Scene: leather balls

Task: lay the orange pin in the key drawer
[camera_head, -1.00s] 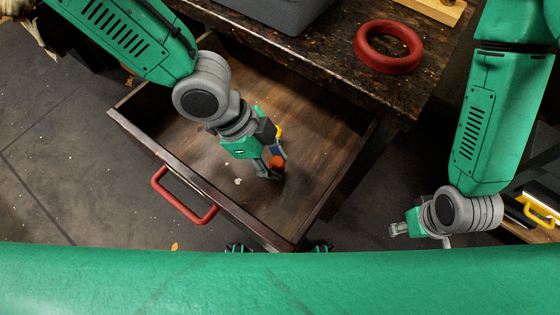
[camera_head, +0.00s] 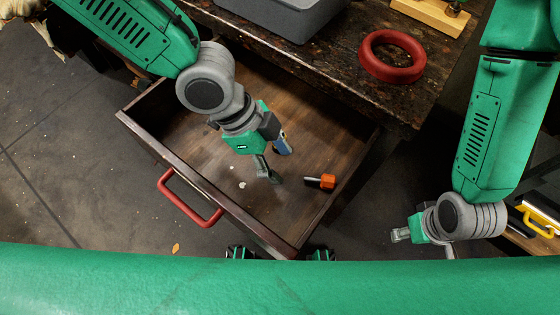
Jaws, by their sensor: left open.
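The orange pin (camera_head: 327,181), with an orange head and a short dark shank, lies on the floor of the open wooden drawer (camera_head: 225,208) near its right side. The drawer has a red handle (camera_head: 190,203) on its front. My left gripper (camera_head: 277,165) is open and empty inside the drawer, to the left of the pin and apart from it. My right gripper (camera_head: 402,235) is outside the drawer at the right; its fingers are small in view and their opening is unclear.
A dark worktable (camera_head: 340,60) stands behind the drawer, with a red ring (camera_head: 392,72), a grey bin (camera_head: 290,18) and a wooden block (camera_head: 432,14) on it. A yellow-handled case (camera_head: 535,215) is at the far right. Small pale flecks lie in the drawer.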

